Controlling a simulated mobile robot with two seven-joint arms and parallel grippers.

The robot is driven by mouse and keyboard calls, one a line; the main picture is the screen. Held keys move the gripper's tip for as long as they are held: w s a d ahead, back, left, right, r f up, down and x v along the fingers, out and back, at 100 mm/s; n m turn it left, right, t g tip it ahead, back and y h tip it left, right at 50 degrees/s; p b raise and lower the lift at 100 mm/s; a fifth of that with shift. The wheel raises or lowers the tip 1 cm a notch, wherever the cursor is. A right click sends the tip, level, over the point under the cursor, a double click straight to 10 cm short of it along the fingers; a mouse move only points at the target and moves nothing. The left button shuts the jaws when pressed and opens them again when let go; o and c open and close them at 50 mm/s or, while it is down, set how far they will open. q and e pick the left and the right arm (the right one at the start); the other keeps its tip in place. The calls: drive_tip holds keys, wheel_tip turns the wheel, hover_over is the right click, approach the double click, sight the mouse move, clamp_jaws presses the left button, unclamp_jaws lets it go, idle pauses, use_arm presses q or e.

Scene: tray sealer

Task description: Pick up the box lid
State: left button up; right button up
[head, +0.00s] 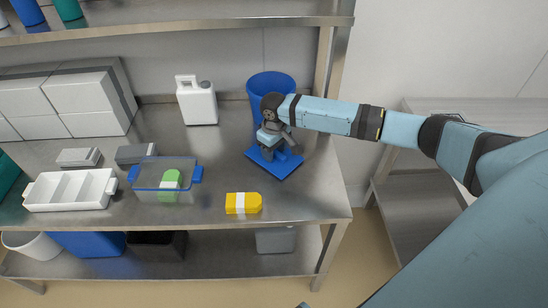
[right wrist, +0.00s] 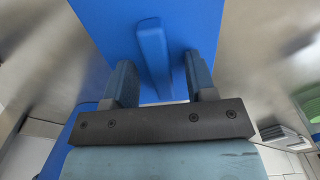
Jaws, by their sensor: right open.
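The box lid is a flat blue square plate (head: 284,167) lying on the steel table, right of the middle in the head view. In the right wrist view the blue lid (right wrist: 195,22) fills the upper middle, and its raised bar handle (right wrist: 152,45) stands up from it. My right gripper (head: 274,148) is over the lid, pointing down, and hides part of it. In the right wrist view the two fingers of my right gripper (right wrist: 161,70) are apart, one on each side of the handle, with gaps visible. My left gripper is not in view.
A blue bin (head: 271,84) stands just behind the lid, with a white jug (head: 197,103) to its left. A yellow block (head: 243,203) lies in front. A clear blue-handled container (head: 150,184) and a white divided tray (head: 70,206) are farther left. A shelf (head: 180,27) runs above.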

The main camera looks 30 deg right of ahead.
clamp_jaws()
drive_tip(key=shift+r, duration=0.1)
